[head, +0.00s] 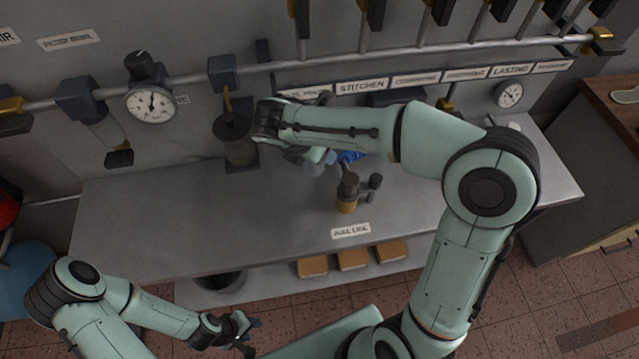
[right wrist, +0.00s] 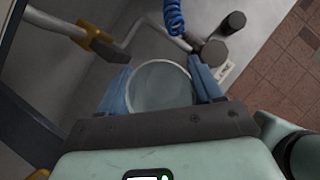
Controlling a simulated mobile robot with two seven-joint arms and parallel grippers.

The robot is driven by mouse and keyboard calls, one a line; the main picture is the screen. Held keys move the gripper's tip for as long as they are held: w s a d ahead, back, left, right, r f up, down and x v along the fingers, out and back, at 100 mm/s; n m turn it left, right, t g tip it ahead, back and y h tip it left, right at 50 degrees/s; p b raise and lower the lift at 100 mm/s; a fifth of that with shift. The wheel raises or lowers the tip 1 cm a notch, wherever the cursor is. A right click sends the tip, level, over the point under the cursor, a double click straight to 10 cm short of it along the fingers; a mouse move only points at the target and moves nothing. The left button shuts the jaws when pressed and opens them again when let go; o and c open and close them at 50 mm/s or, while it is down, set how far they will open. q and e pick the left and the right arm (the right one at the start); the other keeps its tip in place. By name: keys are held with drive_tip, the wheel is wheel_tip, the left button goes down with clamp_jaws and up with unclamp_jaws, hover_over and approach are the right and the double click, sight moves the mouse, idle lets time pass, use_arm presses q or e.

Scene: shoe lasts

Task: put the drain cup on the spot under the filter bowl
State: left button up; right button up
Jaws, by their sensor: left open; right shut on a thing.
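The drain cup (right wrist: 160,88) is a grey, see-through round cup. It sits between the two blue fingers of my right gripper (right wrist: 163,92), which is shut on it. The filter bowl (head: 240,150) is a smoky clear cylinder under a black cap, at the back of the bench. A dark patch (head: 242,167) shows at its foot; the spot itself is not clear. My left gripper (head: 243,332) is open and empty, low in front of the bench.
A blue coiled hose (head: 350,157) hangs behind. A gauge (head: 152,105) is on the wall pipe. The bench (head: 150,220) is clear at left and front.

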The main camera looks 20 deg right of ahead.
use_arm(q)
drive_tip(key=s+f+b, duration=0.2)
drive_tip(key=f, duration=0.1)
drive_tip(key=shift+s, duration=0.4)
use_arm(e)
wheel_tip(320, 180, down, 15)
drive_tip(key=shift+f, duration=0.2)
drive_tip(key=shift+f, duration=0.2)
drive_tip(key=o, duration=0.7)
drive_tip(key=shift+w, duration=0.1)
use_arm(q)
drive_tip(key=shift+s+f, duration=0.1)
drive_tip(key=shift+f, duration=0.1)
drive_tip(key=shift+r, duration=0.1)
use_arm(e)
drive_tip(key=shift+r, duration=0.15)
